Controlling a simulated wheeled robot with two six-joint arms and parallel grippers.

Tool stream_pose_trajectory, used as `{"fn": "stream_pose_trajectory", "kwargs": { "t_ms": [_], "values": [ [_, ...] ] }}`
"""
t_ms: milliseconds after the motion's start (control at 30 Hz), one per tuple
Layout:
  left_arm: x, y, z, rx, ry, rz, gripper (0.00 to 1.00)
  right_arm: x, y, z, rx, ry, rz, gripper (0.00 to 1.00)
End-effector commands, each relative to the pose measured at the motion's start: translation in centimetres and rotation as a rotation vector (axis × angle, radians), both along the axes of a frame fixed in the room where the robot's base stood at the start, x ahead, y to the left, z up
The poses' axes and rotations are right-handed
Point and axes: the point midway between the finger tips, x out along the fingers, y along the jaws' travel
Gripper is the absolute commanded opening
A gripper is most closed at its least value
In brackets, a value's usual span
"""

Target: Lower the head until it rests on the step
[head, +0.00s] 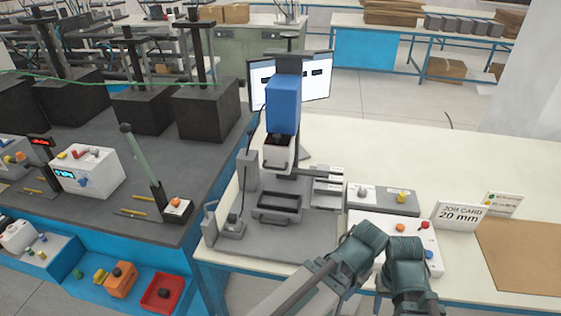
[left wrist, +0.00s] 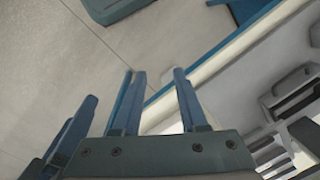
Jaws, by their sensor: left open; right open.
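The head is the blue block (head: 283,103) on the stand's upright, with a pale grey housing (head: 278,152) under it. It is raised above the base plate (head: 255,243). A dark grey open tray (head: 278,208) sits on the base below it. Pale stepped slabs (head: 326,186) lie to the right of the upright; I cannot tell whether one is the step. The left wrist view shows my left gripper (left wrist: 155,88) open and empty, over pale floor beside a table edge. In the head view, teal arm joints of mine stand at the lower right; no fingers show there.
A control box (head: 430,240) with coloured buttons is partly behind my arm. A small grey lever device (head: 232,226) stands at the front left. The back right of the white table is clear.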

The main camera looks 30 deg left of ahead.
Motion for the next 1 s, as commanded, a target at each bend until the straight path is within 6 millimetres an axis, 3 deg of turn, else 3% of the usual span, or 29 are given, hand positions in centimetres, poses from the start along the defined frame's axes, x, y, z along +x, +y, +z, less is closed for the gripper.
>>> {"fn": "stream_pose_trajectory", "kwargs": {
  "t_ms": [367, 467, 567, 700, 900, 1000],
  "values": [
    [0.1, 0.1, -0.1, 0.003, -0.002, 0.001, 0.45, 0.0, 0.0, -0.1, 0.0, 0.0, 0.0, 0.5],
    [1.0, 1.2, -0.9, 0.047, -0.031, 0.011, 0.45, 0.0, 0.0, -1.1, 0.0, 0.0, 0.0, 0.5],
    [3.5, 4.2, -2.4, 0.17, -0.109, 0.031, 0.45, 0.0, 0.0, -3.2, 0.0, 0.0, 0.0, 0.5],
    [8.2, 10.4, -3.2, 0.437, -0.276, 0.06, 0.45, 0.0, 0.0, -6.9, 0.0, 0.0, 0.0, 0.5],
    [13.8, 17.9, -0.6, 0.837, -0.509, 0.05, 0.45, 0.0, 0.0, -11.7, 0.0, 0.0, -0.001, 0.5],
    [15.9, 20.1, 1.6, 1.022, -0.609, 0.021, 0.45, 0.0, 0.0, -13.8, 0.0, 0.0, -0.001, 0.5]
  ]
}}
